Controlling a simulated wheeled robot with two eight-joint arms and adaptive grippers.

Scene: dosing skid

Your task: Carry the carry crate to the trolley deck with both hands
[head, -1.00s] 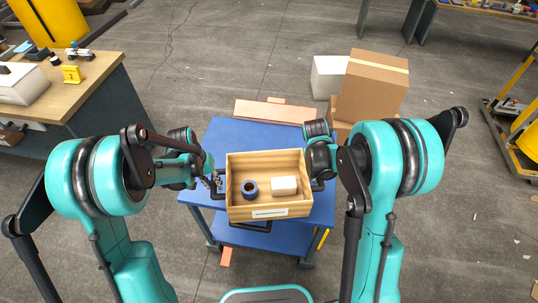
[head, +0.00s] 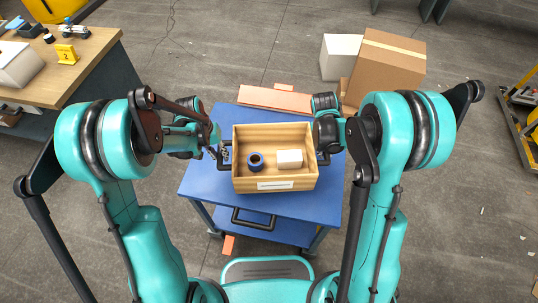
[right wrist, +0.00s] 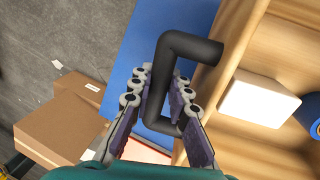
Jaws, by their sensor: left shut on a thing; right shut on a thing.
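The carry crate (head: 275,184), an open wooden box with a white front label, is level over the blue trolley deck (head: 206,182). I cannot tell whether it touches the deck. It holds a blue ring-shaped part (head: 255,161) and a white block (head: 289,158). My left gripper (head: 217,150) is shut at the crate's left handle (head: 225,157), partly hidden by its own fingers. My right gripper (head: 324,148) is at the right side. In the right wrist view its fingers (right wrist: 163,85) are shut around the dark bent handle (right wrist: 190,48).
Cardboard boxes (head: 388,66) and a white box (head: 340,57) stand behind the trolley at the right. Flat brown pieces (head: 275,99) lie behind the deck. A wooden workbench (head: 75,75) is at the left. The trolley's dark push handle (head: 253,221) faces me.

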